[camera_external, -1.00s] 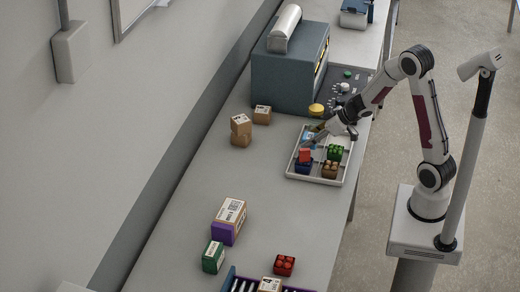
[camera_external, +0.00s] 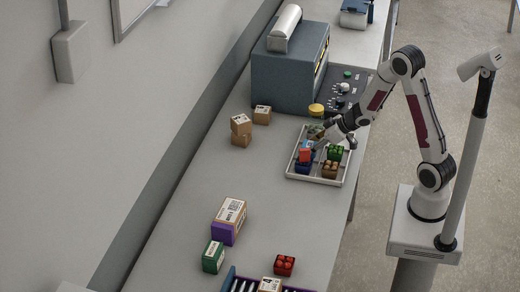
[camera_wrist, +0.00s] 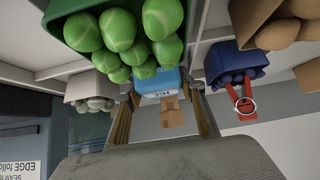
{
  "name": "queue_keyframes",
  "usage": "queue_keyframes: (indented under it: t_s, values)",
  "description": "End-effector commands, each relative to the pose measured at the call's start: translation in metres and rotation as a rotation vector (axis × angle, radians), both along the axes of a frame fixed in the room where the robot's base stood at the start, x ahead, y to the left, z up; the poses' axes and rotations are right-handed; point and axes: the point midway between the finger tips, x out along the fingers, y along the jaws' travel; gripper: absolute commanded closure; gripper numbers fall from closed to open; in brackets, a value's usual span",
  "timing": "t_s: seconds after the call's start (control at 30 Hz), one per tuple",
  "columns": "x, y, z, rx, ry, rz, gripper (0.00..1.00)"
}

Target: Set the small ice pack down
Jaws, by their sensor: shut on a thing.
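The small ice pack (camera_wrist: 157,84) is light blue with a white band marked ICE. In the wrist view it sits between the two fingertips of my gripper (camera_wrist: 160,96), which is shut on it. In the external view my gripper (camera_external: 322,141) is low over the white tray (camera_external: 317,181), and a small patch of blue shows beside it, mostly hidden. I cannot tell whether the pack touches the tray.
The tray holds a green punnet (camera_external: 334,153), a brown punnet (camera_external: 330,170) and a dark blue punnet (camera_external: 303,167) with a red item (camera_external: 305,155). Brown boxes (camera_external: 240,125) stand left. Bench between tray and purple-based box (camera_external: 229,215) is clear.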

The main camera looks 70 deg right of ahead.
Motion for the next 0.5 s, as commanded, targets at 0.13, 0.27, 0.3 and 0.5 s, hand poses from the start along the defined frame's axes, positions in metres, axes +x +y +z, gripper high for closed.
queue_keyframes:
  t_s: [0.13, 0.27, 0.3, 0.5]
  values:
    - [-0.0001, 0.0001, -0.0011, 0.0, 0.001, 0.0, 0.53]
    - [-0.0001, 0.0001, -0.0011, 0.0, 0.0, 0.0, 0.53]
    - [-0.0001, 0.0001, -0.001, 0.0, 0.0, 0.0, 0.53]
    - [0.0001, 0.0, 0.0004, 0.0, -0.001, 0.0, 0.53]
